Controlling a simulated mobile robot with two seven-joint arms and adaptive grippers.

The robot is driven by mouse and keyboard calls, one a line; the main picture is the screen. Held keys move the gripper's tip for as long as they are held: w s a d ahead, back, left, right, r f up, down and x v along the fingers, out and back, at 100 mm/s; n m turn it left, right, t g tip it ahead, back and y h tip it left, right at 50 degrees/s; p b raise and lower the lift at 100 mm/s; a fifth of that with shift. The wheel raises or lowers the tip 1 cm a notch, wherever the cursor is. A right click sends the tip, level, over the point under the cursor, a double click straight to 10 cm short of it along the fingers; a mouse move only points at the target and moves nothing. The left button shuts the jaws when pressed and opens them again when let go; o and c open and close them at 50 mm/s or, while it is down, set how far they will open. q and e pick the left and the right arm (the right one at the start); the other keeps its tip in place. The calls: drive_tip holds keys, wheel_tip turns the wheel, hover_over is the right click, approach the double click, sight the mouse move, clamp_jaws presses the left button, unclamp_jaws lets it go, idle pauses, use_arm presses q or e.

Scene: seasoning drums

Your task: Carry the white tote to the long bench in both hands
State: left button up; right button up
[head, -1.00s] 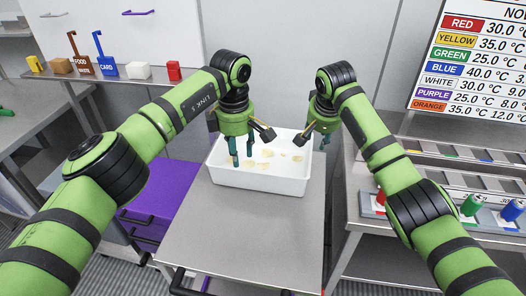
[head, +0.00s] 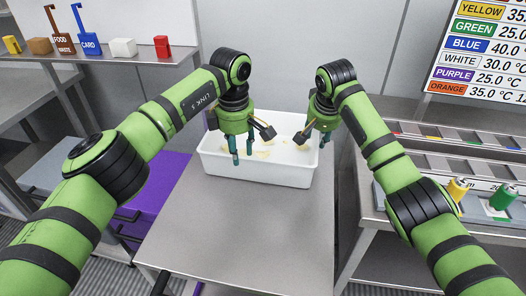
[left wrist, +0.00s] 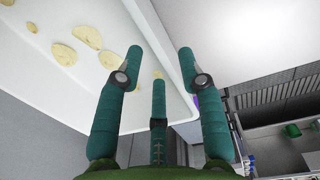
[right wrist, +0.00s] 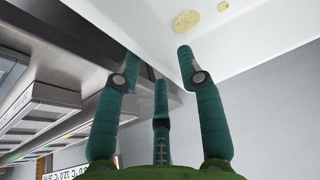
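The white tote (head: 262,172) is an open, shallow tub with several pale yellowish pieces (left wrist: 86,37) on its floor. It stands on the far part of a grey steel table (head: 240,230). My left gripper (head: 243,148) is open over the left part of the tote in the head view. My right gripper (head: 313,138) is open near its right end. In both wrist views the fingers are spread with a gap between them, near a tote wall. Whether any finger touches the wall is unclear. I cannot tell which surface is the long bench.
A purple drawer unit (head: 160,185) stands left of the table. At right is a stepped rack with yellow (head: 458,188) and green (head: 503,197) drums. The table's near part is bare.

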sight(241, 177)
use_arm(q)
drive_tip(key=shift+s, duration=0.1)
use_arm(e)
drive_tip(key=shift+s, duration=0.1)
